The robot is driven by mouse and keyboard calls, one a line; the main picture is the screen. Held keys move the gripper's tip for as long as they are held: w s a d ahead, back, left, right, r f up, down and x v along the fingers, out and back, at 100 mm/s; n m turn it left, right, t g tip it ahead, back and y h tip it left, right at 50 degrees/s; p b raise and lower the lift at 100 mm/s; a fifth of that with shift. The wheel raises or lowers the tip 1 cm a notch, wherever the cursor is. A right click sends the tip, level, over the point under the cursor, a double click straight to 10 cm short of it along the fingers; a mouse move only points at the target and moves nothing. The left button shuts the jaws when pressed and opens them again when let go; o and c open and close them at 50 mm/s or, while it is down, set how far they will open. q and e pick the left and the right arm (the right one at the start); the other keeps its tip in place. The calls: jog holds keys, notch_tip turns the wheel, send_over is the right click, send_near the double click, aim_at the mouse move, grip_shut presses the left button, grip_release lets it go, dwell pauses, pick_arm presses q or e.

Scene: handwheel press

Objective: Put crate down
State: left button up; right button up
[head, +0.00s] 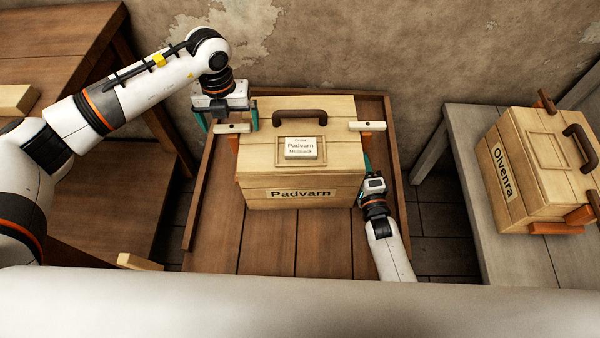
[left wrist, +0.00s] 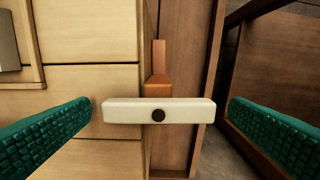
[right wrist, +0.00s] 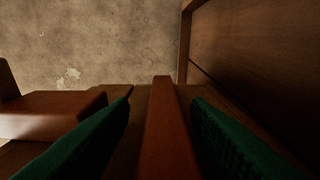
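The pale wooden crate labelled Padvarn (head: 301,193) is upright over the rimmed brown plank table (head: 265,245) and appears to rest on it. It has a dark top handle, and cream bars on orange-brown brackets at its sides. My left gripper (head: 228,118) is open at its left side. In the left wrist view the green fingers stand apart on either side of the cream bar (left wrist: 158,110). My right gripper (head: 369,166) is low at the crate's right side. In the right wrist view its fingers are apart, with a reddish-brown bar (right wrist: 164,125) between them.
A second crate labelled Olvenra (head: 515,170) stands on a grey table (head: 462,150) at the right. A brown wooden bench (head: 60,40) is at the left. A plaster wall closes the back. The table's front planks are bare.

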jog(key=shift+w, duration=0.1)
pick_arm(q)
jog(key=shift+w+r, duration=0.1)
jog(key=shift+r, duration=0.35)
pick_arm(e)
jog(key=shift+s, duration=0.3)
jog(key=v, duration=1.1)
jog(key=shift+s, duration=0.25)
pick_arm(q)
notch_tip(320, 180, up, 11)
